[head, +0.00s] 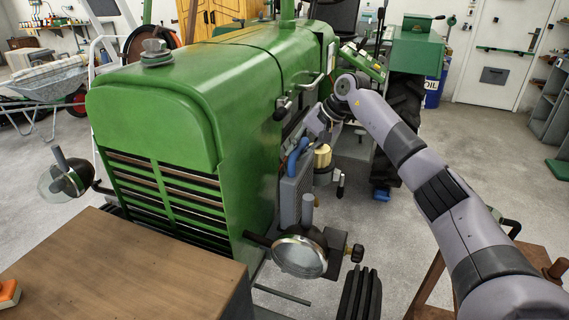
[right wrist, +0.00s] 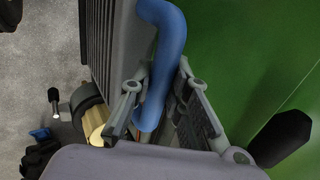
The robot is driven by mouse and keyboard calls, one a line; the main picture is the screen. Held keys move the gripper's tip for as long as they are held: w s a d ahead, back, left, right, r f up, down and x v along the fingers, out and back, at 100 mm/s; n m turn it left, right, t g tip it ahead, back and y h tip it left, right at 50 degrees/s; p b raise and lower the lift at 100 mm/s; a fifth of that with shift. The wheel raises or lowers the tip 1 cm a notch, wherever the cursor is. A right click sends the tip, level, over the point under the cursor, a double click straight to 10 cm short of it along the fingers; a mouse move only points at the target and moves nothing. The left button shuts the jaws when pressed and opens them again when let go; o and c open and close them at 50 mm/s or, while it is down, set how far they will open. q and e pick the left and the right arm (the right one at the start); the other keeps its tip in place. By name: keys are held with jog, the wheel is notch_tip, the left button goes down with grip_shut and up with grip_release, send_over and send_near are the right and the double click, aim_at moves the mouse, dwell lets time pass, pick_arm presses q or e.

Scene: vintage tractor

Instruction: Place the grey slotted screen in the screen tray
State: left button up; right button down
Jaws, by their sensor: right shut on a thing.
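My right gripper (head: 318,124) reaches into the side of the green tractor (head: 215,100). In the right wrist view my right gripper (right wrist: 165,68) has its fingers on either side of a blue hose (right wrist: 166,45) and is shut on it. The hose also shows in the head view (head: 295,158). A grey ribbed block (head: 290,198) stands below the hose; its ribs show in the right wrist view (right wrist: 97,40). I cannot clearly tell whether this is the grey slotted screen. I cannot make out the screen tray. My left gripper is out of view.
A brass-coloured cylinder (head: 322,160) sits beside the ribbed block. A round headlamp (head: 300,256) sticks out in front. A wooden table (head: 120,275) fills the lower left. A wheelbarrow (head: 50,88) stands behind at left. Grey floor is clear at right.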

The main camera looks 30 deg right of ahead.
jog(key=b+x, duration=0.4)
jog(key=x, duration=0.4)
jog(key=shift+d, duration=0.15)
dwell(0.4)
jog(key=shift+s+f, duration=0.1)
jog(key=shift+s, duration=0.05)
jog(key=shift+f, duration=0.1)
jog(key=c, duration=2)
grip_release()
jog(key=shift+f, duration=0.15)
jog(key=o, duration=0.5)
